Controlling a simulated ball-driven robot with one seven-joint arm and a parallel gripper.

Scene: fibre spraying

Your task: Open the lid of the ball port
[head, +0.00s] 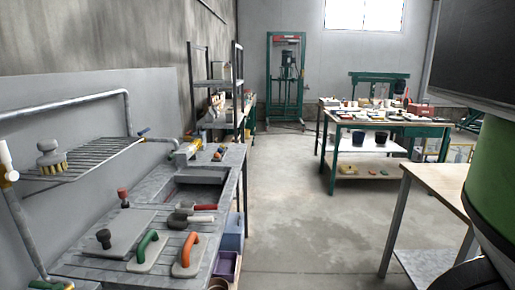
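I cannot single out a ball port or its lid with certainty. My gripper does not show in the head view.
A wire shelf (92,158) with a brush (50,160) hangs above the bench. Bins (226,266) stand beneath. A wooden table (442,184) stands at the right, a cluttered green-framed table (350,118) farther back. The concrete floor (290,215) between is clear.

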